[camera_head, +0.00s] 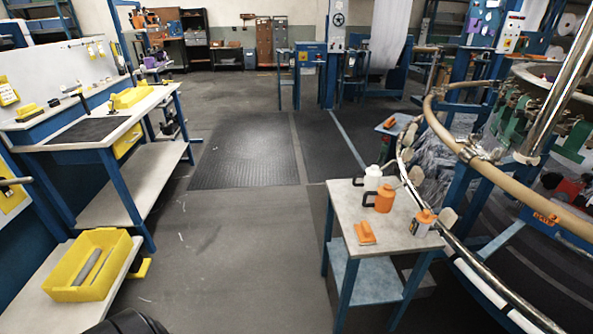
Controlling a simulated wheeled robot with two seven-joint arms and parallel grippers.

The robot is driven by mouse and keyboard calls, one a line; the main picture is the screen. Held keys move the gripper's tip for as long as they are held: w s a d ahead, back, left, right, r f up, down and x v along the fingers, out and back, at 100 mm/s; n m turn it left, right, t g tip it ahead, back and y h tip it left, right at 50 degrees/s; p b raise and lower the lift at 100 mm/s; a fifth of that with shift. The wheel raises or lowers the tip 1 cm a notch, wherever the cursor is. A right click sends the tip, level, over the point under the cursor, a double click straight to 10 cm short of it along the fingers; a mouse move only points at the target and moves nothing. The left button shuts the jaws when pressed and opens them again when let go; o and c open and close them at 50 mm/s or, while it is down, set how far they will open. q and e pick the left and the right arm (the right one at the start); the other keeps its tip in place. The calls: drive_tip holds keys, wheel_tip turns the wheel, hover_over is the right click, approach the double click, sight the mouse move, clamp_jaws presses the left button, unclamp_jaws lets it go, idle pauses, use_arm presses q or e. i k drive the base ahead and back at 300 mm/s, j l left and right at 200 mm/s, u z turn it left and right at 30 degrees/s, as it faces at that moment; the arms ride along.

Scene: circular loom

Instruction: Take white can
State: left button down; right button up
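A white can (373,178) with a dark handle on its left side stands upright near the back of a small table (344,200) right of centre. An orange can (384,200) with a dark handle and a pale cap stands just in front of it and to the right, overlapping its lower part in the picture. Neither of my grippers shows in the head view.
An orange-topped container (421,226) and an orange brush-like item (364,233) are on the same table. The curved loom rail (450,130) runs close by on the right. A workbench (150,104) and yellow bin (88,268) are left. The middle floor is clear.

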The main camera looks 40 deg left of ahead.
sight(372, 174)
drive_tip(key=u, duration=0.6)
drive_tip(key=i+j+z, duration=0.1)
drive_tip(key=z, duration=1.15)
drive_tip(key=j+z, duration=0.25)
drive_tip(key=j, duration=0.2)
drive_tip(key=j+z, duration=0.25)
drive_tip(key=j, duration=0.2)
drive_tip(key=j+z, duration=0.25)
drive_tip(key=j, duration=0.25)
drive_tip(key=k+j+z, duration=0.1)
drive_tip(key=j+z, duration=0.15)
drive_tip(key=j, duration=0.15)
drive_tip(key=k+j+z, duration=0.25)
drive_tip(key=j, duration=0.2)
drive_tip(key=j+z, duration=0.3)
drive_tip(key=k+j, duration=0.05)
drive_tip(key=j, duration=0.05)
